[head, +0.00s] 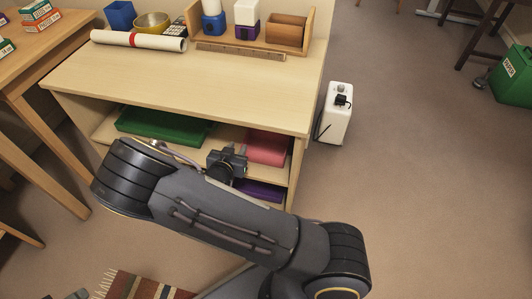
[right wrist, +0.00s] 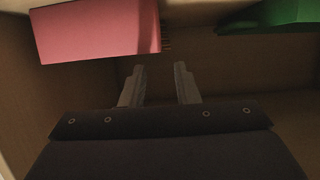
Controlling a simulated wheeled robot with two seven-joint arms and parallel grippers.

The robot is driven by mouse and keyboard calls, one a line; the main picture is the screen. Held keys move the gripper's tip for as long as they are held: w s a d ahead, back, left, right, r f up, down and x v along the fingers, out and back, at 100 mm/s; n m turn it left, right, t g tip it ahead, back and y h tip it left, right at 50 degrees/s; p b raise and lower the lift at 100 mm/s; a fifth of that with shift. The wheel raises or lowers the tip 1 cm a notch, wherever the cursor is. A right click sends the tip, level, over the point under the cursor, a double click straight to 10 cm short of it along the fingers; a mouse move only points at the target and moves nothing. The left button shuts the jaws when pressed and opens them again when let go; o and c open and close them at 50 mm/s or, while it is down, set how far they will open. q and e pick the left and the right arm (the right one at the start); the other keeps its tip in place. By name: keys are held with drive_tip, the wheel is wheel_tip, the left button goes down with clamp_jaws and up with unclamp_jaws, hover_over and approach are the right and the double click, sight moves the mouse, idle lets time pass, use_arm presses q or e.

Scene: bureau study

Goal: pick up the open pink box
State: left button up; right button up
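The pink box (head: 268,147) sits on the upper shelf inside the desk, toward its right end, partly under the desk top. It also shows at the upper left of the right wrist view (right wrist: 95,28); whether it is open cannot be made out there. My right gripper (right wrist: 160,68) has its two fingers apart with nothing between them. In the wrist view its fingertips are below and right of the pink box, apart from it in the picture.
A purple item (head: 262,191) is below. The desk top (head: 190,78) overhangs them.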

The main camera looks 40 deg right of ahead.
sight(245, 137)
drive_tip(key=b+x, duration=0.3)
drive_tip(key=x, duration=0.6)
drive_tip(key=shift+f, duration=0.1)
drive_tip(key=shift+a, duration=0.1)
clamp_jaws()
